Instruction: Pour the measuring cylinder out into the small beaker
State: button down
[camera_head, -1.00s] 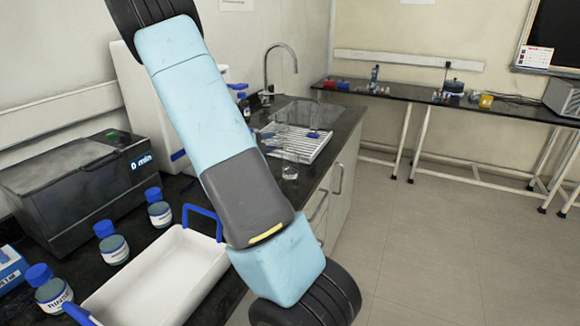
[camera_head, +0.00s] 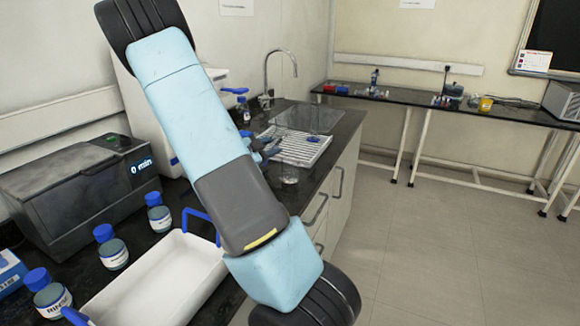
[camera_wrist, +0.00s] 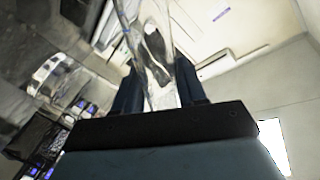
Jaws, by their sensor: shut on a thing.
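My gripper (camera_wrist: 160,92) is shut on a clear glass vessel, the measuring cylinder (camera_wrist: 150,50), which shows between the two dark blue fingers in the wrist view. The wrist picture is strongly tilted. In the head view my gripper (camera_head: 268,152) is partly hidden behind my arm, near the drying rack, and the cylinder is too faint there to make out its tilt. A small clear glass, seemingly the small beaker (camera_head: 289,177), stands on the dark counter just below and right of my gripper. I cannot tell whether any liquid is flowing.
A white drying rack (camera_head: 300,151) lies by the sink and tap (camera_head: 282,62). A white tray (camera_head: 205,262) with blue handles, several blue-capped bottles (camera_head: 112,251) and a grey water bath (camera_head: 70,190) fill the near counter. The floor at right is clear.

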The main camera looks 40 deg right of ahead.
jog(key=shift+w+r+n, duration=0.3)
jog(key=shift+r+n, duration=0.4)
jog(key=shift+r, duration=0.25)
jog(key=shift+w+a+r+n+b, duration=0.1)
jog(key=shift+w+n+b, duration=0.1)
jog(key=shift+n, duration=0.3)
jog(key=shift+w+r+n+b, duration=0.1)
jog(key=shift+n+b, duration=0.1)
jog(key=shift+n, duration=0.3)
jog(key=shift+w+r+n+h+b, duration=0.2)
jog(key=shift+r+n+h+b, duration=0.1)
jog(key=shift+r+n, duration=0.45)
jog(key=shift+w+f+n+b, duration=0.2)
jog(key=shift+n+b, duration=0.1)
jog(key=shift+n, duration=0.75)
